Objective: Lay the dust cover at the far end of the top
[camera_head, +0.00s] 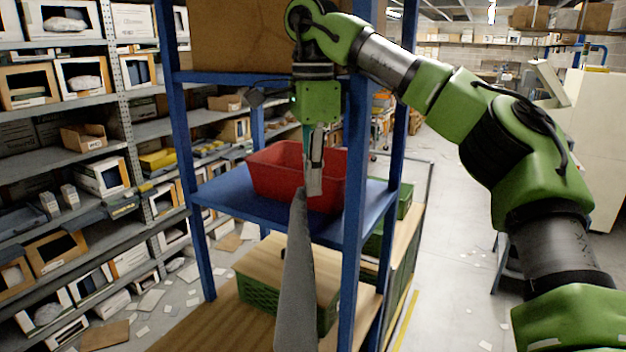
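My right gripper (313,188) points down in front of the blue rack, with its arm coming in from the right. Its fingers look shut on the upper end of a long grey piece (297,275), which I take to be the dust cover. The piece is narrow in this view and runs from the fingertips down past the bottom edge of the picture, so its lower end is hidden. A red bin (268,172) stands on the blue shelf (225,190) behind the fingers. I cannot tell whether the gripper touches the bin. My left gripper is not in view.
Blue rack posts (350,190) stand close to the gripper and arm. A large cardboard box (235,38) fills the upper shelf. Below, a green crate (262,297) sits under a wooden board (285,262). Loaded grey shelving lines the left; open floor (460,270) lies right.

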